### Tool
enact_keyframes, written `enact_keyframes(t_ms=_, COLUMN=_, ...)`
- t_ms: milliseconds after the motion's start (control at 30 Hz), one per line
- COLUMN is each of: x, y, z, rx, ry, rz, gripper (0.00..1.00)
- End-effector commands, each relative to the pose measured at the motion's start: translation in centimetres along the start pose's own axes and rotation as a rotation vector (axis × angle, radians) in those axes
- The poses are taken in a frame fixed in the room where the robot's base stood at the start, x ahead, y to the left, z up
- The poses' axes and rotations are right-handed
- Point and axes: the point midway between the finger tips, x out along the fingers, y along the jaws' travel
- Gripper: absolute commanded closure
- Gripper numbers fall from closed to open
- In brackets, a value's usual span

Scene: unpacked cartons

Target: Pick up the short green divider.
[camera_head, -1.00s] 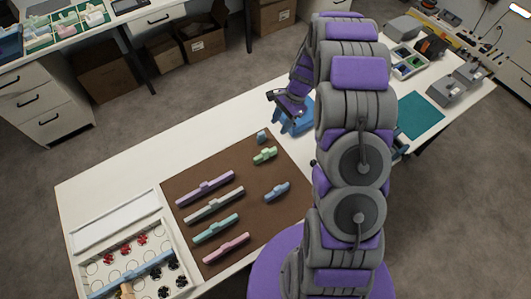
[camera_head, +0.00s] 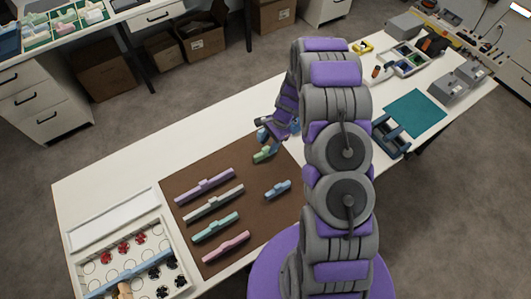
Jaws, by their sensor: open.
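The short green divider (camera_head: 264,156) lies on the brown mat (camera_head: 240,165) near its far right part. My gripper (camera_head: 266,136) is open and hangs just above and behind the divider, with no clear contact visible. A small blue piece (camera_head: 262,134) shows beside the fingers, partly hidden by them. A short blue divider (camera_head: 278,189) lies nearer on the mat, to the right.
Longer purple (camera_head: 205,184), grey (camera_head: 213,203), mint (camera_head: 215,228) and pink (camera_head: 226,247) dividers lie on the mat's left. A tray with red and black parts (camera_head: 188,289) stands at the front left. White table (camera_head: 135,165) is clear behind.

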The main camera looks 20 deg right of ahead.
Motion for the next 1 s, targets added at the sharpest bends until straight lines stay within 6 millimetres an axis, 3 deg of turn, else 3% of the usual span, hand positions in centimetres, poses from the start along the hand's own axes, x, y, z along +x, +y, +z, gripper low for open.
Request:
enact_keyframes(t_ms=400, x=4.8, y=-0.2, z=0.4, rx=-0.001, ry=0.0, rz=0.0, gripper=0.53)
enact_keyframes(t_ms=633, x=5.0, y=-0.2, z=0.4, rx=-0.001, ry=0.001, rz=-0.001, gripper=0.53)
enact_keyframes(t_ms=1000, x=5.0, y=-0.2, z=0.3, rx=-0.001, ry=0.001, rz=-0.001, gripper=0.88)
